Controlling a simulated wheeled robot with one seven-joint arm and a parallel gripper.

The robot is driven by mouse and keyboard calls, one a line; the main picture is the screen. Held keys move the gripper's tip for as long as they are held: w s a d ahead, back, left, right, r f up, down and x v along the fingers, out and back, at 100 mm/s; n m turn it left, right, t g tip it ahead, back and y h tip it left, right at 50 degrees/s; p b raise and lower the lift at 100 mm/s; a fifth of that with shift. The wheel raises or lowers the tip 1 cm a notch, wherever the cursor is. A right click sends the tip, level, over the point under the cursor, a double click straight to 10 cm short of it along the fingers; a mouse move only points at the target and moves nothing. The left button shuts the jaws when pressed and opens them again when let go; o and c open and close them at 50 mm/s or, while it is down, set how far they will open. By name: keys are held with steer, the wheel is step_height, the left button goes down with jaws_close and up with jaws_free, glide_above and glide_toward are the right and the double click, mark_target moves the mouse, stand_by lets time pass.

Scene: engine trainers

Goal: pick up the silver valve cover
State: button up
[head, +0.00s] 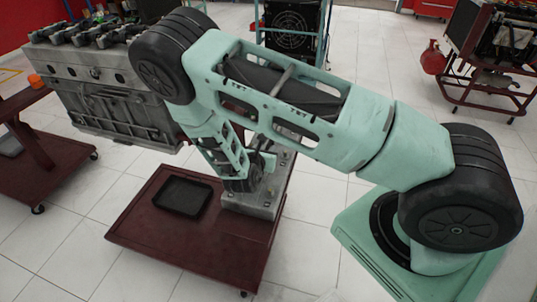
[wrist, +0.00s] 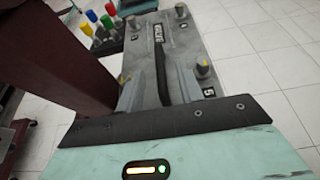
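The silver valve cover (head: 252,206) lies on the right part of a dark red trolley top in the head view. In the wrist view the valve cover (wrist: 205,52) fills the upper middle, with a dark raised ridge, a label and several bolt knobs. My gripper (head: 243,183) is over the cover, partly hidden by my arm. In the wrist view my gripper (wrist: 158,90) has its two grey fingers apart, one on each side of the dark ridge. Whether they touch it cannot be told.
A black tray (head: 183,196) lies left of the cover on the trolley top (head: 190,240). A large engine block (head: 110,100) stands behind left, close to my arm. Colored-handled tools (wrist: 98,22) show beside the cover.

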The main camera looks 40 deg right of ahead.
mark_target(268, 146)
steer(key=p+x, duration=0.1)
steer(key=x, duration=0.3)
steer(key=shift+w+d+f, duration=0.1)
steer(key=shift+d+f, duration=0.05)
steer(key=shift+d, duration=0.05)
jaws_close()
stand_by(0.3)
stand_by(0.9)
